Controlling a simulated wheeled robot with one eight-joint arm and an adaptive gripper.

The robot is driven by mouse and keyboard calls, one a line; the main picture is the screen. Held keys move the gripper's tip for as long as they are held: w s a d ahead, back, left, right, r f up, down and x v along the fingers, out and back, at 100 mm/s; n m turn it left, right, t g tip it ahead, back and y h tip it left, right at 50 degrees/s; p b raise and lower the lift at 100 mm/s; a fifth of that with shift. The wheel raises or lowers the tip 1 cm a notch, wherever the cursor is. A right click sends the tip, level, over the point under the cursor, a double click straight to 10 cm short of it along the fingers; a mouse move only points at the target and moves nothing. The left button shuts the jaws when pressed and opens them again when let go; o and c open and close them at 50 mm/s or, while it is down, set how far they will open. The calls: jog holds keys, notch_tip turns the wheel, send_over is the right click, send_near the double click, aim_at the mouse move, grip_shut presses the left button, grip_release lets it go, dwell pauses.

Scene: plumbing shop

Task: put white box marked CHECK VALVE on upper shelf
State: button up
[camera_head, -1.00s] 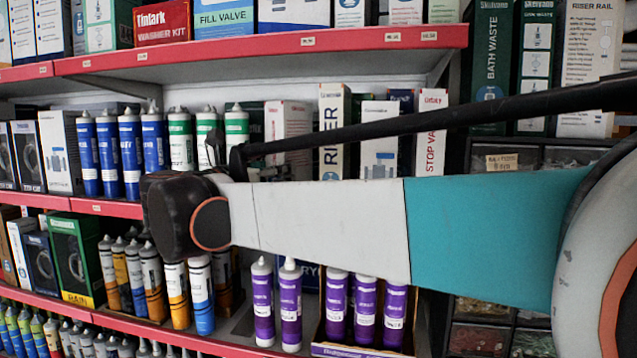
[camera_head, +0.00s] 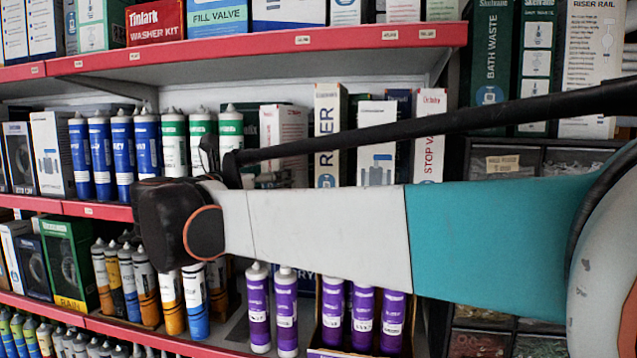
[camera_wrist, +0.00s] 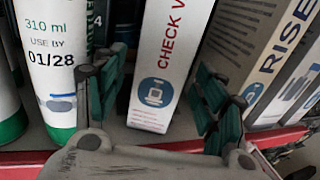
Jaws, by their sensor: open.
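The white box marked CHECK V (camera_wrist: 165,50), its last letters cut off, stands upright on the middle shelf in the wrist view. It has red lettering and a blue round valve picture. My gripper (camera_wrist: 158,85) is open, with one green-and-black finger on each side of the box; I cannot tell whether either finger touches it. The upper shelf (camera_head: 290,42), with a red front edge, runs above my arm.
White tubes with green ends (camera_wrist: 50,70) stand left of the box, and a RISE-labelled box (camera_wrist: 280,55) stands to its right. Boxes such as the red washer kit (camera_head: 155,22) and FILL VALVE box (camera_head: 217,17) line the upper shelf. Purple tubes (camera_head: 258,305) stand below my arm.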

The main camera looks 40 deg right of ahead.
jog(key=b+v, duration=0.3)
jog(key=v, duration=0.9)
jog(key=shift+r, duration=0.15)
